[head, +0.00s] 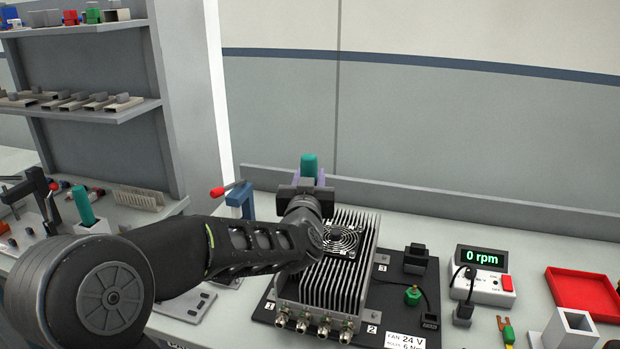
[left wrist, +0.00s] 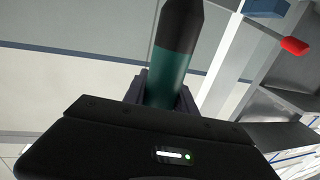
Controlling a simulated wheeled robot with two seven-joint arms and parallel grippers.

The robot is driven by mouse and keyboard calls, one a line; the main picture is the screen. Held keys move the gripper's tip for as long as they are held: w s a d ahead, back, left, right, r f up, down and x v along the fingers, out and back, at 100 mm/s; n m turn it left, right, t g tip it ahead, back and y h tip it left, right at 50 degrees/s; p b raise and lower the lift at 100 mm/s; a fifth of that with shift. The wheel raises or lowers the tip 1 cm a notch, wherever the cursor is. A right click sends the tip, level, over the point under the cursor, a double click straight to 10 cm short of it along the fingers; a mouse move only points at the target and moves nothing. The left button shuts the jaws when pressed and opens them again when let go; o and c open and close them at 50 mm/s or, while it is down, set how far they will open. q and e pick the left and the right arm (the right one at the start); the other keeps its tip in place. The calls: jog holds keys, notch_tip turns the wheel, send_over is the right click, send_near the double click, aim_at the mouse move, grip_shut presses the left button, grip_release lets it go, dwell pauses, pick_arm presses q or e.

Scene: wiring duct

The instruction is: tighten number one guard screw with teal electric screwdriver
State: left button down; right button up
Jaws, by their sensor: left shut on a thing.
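The teal electric screwdriver (head: 309,166) is held in my left gripper (head: 304,184) above the far side of the finned unit. Its teal body with a black end also shows in the left wrist view (left wrist: 172,75), between the fingers. The fan guard (head: 339,240) is a round black grille on top of the grey finned heat-sink unit (head: 322,290). The guard screws are too small to tell, and my arm covers the guard's left side. The screwdriver's tip is hidden behind my gripper. My right gripper is not in view.
The unit sits on a black plate (head: 388,308) with numbered labels. Right of it are a green knob (head: 413,296), a "0 rpm" display (head: 482,258) and a red tray (head: 584,293). A red-handled clamp (head: 240,197) stands behind my forearm. Another teal-handled tool (head: 83,206) stands at left.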

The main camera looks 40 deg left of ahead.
pick_arm(q)
jog(key=shift+f+b, duration=1)
dwell(1.8)
jog(key=shift+r, duration=0.1)
dwell(0.4)
notch_tip(320, 180, up, 6)
jog(key=p, duration=0.5)
jog(key=shift+r, duration=0.1)
dwell(0.5)
